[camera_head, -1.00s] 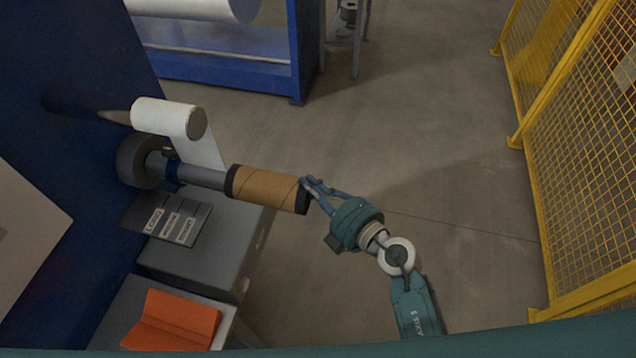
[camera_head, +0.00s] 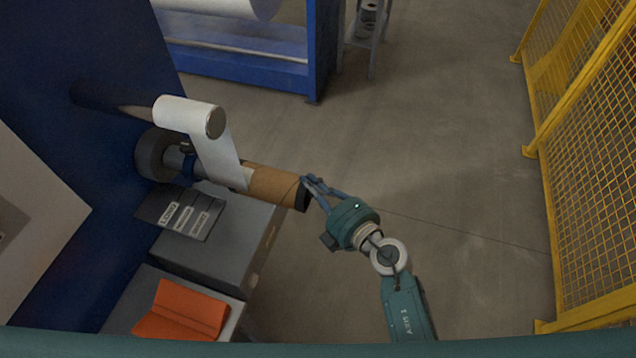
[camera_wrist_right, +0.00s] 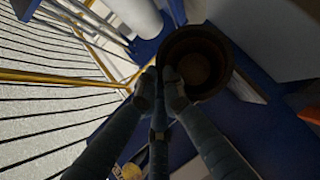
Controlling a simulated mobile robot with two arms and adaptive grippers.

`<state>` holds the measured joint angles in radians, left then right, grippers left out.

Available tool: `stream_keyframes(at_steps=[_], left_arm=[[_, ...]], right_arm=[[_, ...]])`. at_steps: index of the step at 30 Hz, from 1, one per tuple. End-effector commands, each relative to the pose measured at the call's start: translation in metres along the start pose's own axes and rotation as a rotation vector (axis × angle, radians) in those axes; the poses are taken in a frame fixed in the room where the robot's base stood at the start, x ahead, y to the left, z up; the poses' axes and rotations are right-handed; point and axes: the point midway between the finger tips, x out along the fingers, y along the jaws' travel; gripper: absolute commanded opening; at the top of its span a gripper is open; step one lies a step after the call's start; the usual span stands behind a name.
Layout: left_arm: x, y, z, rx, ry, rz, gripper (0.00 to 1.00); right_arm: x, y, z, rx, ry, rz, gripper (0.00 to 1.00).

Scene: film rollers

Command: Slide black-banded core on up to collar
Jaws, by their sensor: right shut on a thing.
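The brown core (camera_head: 272,185) has a black band (camera_head: 302,197) at its right end. It sits around the shaft that sticks out of the blue machine. Its left end is hidden behind the hanging white web (camera_head: 216,160). The blue collar (camera_head: 188,167) is on the shaft near the machine, left of the web; the gap to the core is partly covered. My right gripper (camera_head: 308,188) is shut on the core's outer rim. In the right wrist view its fingers (camera_wrist_right: 160,82) meet at the edge of the core's dark open end (camera_wrist_right: 196,62). My left gripper is not in view.
A white roll (camera_head: 188,115) is above the shaft. Yellow mesh fencing (camera_head: 590,170) is at the right. Open floor (camera_head: 430,180) lies between.

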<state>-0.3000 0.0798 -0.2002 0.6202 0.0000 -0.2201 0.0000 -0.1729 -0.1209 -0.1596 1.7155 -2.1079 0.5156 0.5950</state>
Motion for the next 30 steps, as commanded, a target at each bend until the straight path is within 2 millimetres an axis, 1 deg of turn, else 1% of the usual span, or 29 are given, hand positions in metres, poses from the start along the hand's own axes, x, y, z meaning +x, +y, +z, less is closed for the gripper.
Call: stream_keyframes(at_steps=[4,17,26,27,29,30], left_arm=[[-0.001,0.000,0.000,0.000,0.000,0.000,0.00],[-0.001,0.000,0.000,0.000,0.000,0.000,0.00],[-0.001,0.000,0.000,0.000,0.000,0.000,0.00],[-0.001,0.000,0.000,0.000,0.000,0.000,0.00],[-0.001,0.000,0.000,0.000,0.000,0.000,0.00],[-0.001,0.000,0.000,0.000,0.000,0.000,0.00]], right_arm=[[0.006,0.002,-0.005,0.001,0.001,0.002,0.00],[0.008,0.002,-0.006,0.001,0.001,0.003,0.00],[0.021,0.002,-0.017,0.002,0.001,0.004,0.00],[0.021,0.001,-0.016,0.001,0.000,0.003,0.13],[0.021,0.001,-0.016,0.001,0.001,0.002,0.25],[0.021,0.001,-0.016,0.001,0.001,0.002,0.29]])
